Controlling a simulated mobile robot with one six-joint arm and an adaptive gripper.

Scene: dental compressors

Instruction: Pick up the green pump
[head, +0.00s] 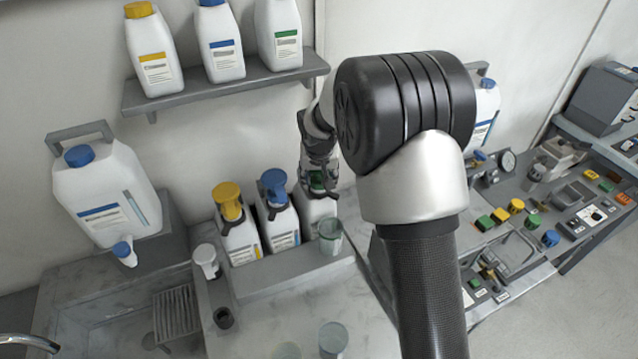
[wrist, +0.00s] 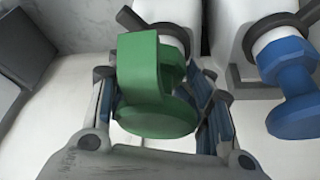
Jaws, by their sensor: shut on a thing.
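The green pump (wrist: 147,88) fills the middle of the wrist view, with a rounded disc at its near end and a block-like spout. My gripper (wrist: 160,108) has its fingers on both sides of the pump and is shut on it. The pump is at the neck of a white bottle, whose dark collar shows behind it. In the head view the green pump (head: 318,181) is mostly hidden by my gripper (head: 319,180), which comes down over the right bottle of the row. I cannot tell whether the pump is still joined to the bottle.
A blue pump (head: 273,185) and a yellow pump (head: 227,200) stand on bottles to the left. A clear cup (head: 330,236) stands close in front. A shelf (head: 225,88) with white bottles hangs above. A control panel (head: 540,215) is at the right.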

